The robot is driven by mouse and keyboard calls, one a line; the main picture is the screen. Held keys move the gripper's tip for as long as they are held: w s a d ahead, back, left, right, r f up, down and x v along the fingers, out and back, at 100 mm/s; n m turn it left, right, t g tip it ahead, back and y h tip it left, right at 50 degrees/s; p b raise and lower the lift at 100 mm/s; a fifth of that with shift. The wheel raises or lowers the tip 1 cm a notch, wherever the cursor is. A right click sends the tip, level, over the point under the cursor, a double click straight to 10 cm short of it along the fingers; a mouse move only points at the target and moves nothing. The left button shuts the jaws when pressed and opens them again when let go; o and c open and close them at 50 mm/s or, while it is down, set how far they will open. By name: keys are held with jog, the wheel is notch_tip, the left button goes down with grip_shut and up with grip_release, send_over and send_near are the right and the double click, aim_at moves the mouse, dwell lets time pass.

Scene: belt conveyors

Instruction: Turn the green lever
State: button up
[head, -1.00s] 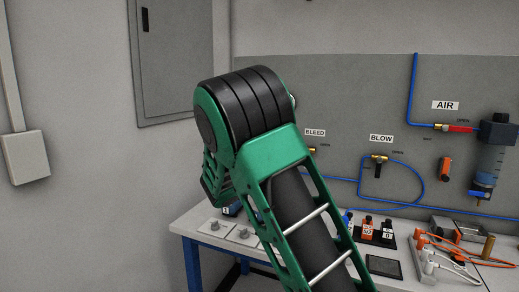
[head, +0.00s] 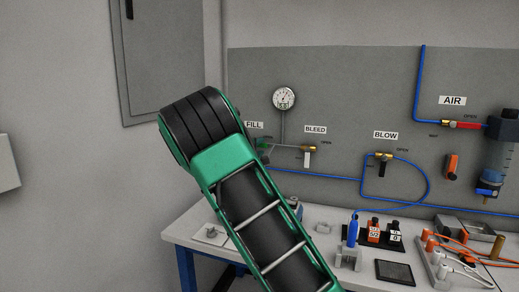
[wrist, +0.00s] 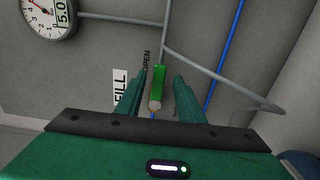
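The green lever (wrist: 158,84) shows in the wrist view on the wall panel, beside the FILL label (wrist: 120,88) and the word OPEN. A pale round knob or valve end (wrist: 154,106) sits at its lower end. My gripper (wrist: 161,74) is open, with one finger on each side of the lever in the picture. Gaps show on both sides, and I see no contact. I cannot tell how deep the fingers reach.
A pressure gauge (head: 284,98) and grey pipes are close by. The BLEED valve (head: 308,150) and BLOW valve (head: 383,157) are to the right, with blue hose (head: 330,173). Below, the workbench (head: 325,241) holds bottles and tools.

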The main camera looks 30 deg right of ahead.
aim_at(262, 146)
jog(key=shift+x, duration=1.65)
jog(key=shift+s, duration=0.1)
grip_shut()
